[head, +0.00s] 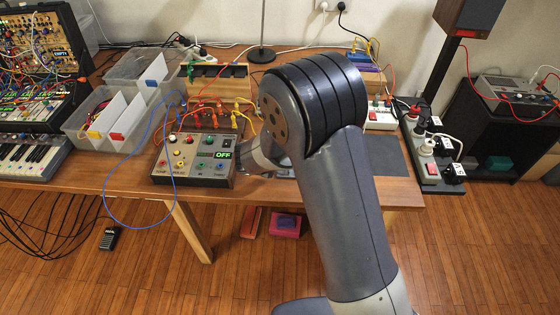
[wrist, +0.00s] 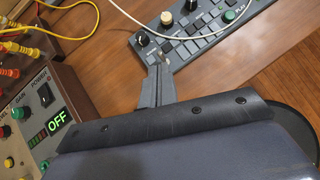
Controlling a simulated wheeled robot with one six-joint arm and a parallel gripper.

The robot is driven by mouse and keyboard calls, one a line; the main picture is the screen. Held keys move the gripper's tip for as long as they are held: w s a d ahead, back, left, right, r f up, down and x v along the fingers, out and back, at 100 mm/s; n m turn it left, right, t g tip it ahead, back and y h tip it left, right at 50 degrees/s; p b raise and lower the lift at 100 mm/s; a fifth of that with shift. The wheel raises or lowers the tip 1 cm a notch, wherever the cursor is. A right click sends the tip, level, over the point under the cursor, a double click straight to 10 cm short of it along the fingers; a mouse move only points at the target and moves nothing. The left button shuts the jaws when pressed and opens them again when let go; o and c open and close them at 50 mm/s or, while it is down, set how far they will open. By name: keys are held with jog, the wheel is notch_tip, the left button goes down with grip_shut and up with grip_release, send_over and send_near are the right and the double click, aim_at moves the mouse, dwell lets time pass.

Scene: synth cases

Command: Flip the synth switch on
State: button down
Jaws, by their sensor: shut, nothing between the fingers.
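The synth case (head: 178,172) is a small grey box with wooden sides at the middle of the table. Its display (head: 222,154) reads OFF in green. It also shows at the left of the wrist view, where the OFF display (wrist: 57,121) sits below a dark switch (wrist: 45,95) under a POWER label. My gripper (wrist: 157,60) is shut and empty. Its fingers are to the right of the case, apart from the switch, over the wooden table. In the head view my arm hides the fingertips.
A dark panel with knobs and keys (wrist: 200,30) lies beyond my fingers, with a white cable across it. Patch cables (head: 205,108) rise behind the synth case. Clear bins (head: 100,120) stand left. A power strip (head: 425,160) is at the right.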

notch_tip(320, 180, up, 6)
jog(key=s+a+p, duration=0.2)
jog(key=p, duration=0.2)
jog(key=shift+s, duration=0.2)
jog(key=shift+f, duration=0.2)
jog(key=w+f+b, duration=0.1)
jog(key=f+b, duration=0.1)
jog(key=w+d+f+b, duration=0.1)
jog(key=f+b, duration=0.1)
jog(key=f, duration=0.1)
jog(key=d+f+b, duration=0.1)
jog(key=f+b, duration=0.1)
jog(key=shift+w+d+f, duration=0.2)
jog(key=shift+w+f, duration=0.05)
jog(key=shift+w, duration=0.15)
jog(key=shift+f+b, duration=0.1)
jog(key=shift+b, duration=0.5)
jog(key=shift+s+f+t+b, duration=0.1)
jog(key=shift+t+b, duration=0.2)
jog(key=shift+b, duration=0.55)
jog(key=shift+f+b, duration=0.2)
jog(key=shift+b, duration=0.6)
jog(key=shift+s+a+b, duration=0.1)
jog(key=shift+b, duration=0.35)
jog(key=shift+s+f+t+b, duration=0.15)
jog(key=shift+f+t+b, duration=0.25)
jog(key=shift+b, duration=0.85)
